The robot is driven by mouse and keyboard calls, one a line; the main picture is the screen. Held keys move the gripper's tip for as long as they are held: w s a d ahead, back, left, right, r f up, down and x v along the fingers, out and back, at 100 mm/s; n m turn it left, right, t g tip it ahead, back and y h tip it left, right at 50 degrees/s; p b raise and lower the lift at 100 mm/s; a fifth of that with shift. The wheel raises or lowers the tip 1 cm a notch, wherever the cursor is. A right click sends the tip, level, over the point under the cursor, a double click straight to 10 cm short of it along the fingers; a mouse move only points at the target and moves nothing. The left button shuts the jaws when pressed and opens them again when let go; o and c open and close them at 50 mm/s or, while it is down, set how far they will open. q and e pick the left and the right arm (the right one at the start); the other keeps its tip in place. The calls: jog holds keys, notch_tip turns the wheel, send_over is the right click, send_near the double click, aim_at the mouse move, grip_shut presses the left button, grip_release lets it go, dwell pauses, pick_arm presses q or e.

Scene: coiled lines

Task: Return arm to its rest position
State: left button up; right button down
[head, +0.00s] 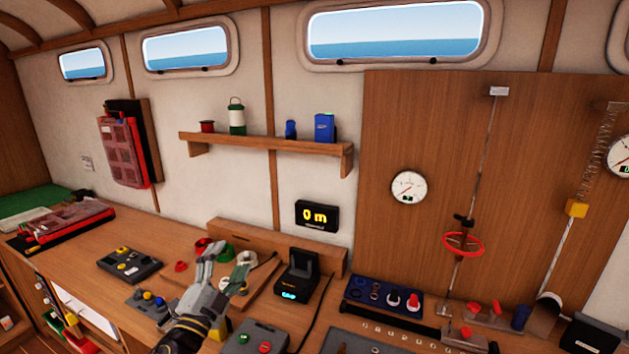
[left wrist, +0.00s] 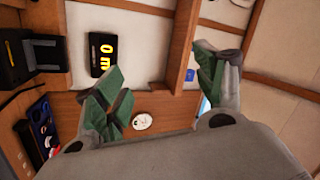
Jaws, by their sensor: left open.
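My left gripper (head: 226,268) shows in the head view above the wooden bench (head: 190,250). Its fingers are spread and nothing shows between them. In the left wrist view the two green-padded fingers of the left gripper (left wrist: 165,95) stand wide apart, with the wall shelf and wood panel beyond them. My right gripper is not in either view.
Near the gripper are a black device (head: 298,275), a grey button box (head: 255,338) and a dark control box (head: 128,264). A black display (head: 317,215) reads 0 m on the wall. A shelf (head: 265,148) hangs above. A red ring (head: 463,244) hangs by the right panel.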

pick_arm(q)
jog(key=s+a+f+n+g+y, duration=0.3)
jog(key=s+f+n+g+y, duration=0.15)
jog(key=f, duration=0.45)
jog(key=s+a+f+n+g+y, duration=0.35)
jog(key=f+n, duration=0.25)
jog(key=f, duration=0.3)
jog(key=s+d+f+n+g+h, duration=0.1)
jog(key=s+d+f+g+h, duration=0.1)
jog(key=s+f+g, duration=0.55)
jog(key=s+d+f+n+g+h, duration=0.1)
jog(key=s+d+f+g+h, duration=0.2)
jog(key=s, duration=0.7)
jog(key=s+f+y, duration=0.1)
jog(key=s+f, duration=0.2)
jog(key=f, duration=3.2)
jog(key=s+a+f, duration=0.2)
jog(key=s+f, duration=0.7)
jog(key=s, duration=0.2)
jog(key=s+a+f+g, duration=0.1)
jog(key=s+a+f, duration=0.1)
jog(key=s+f, duration=0.7)
jog(key=shift+s+a+f, duration=0.2)
jog(key=shift+s+f, duration=0.2)
jog(key=shift+s, duration=0.75)
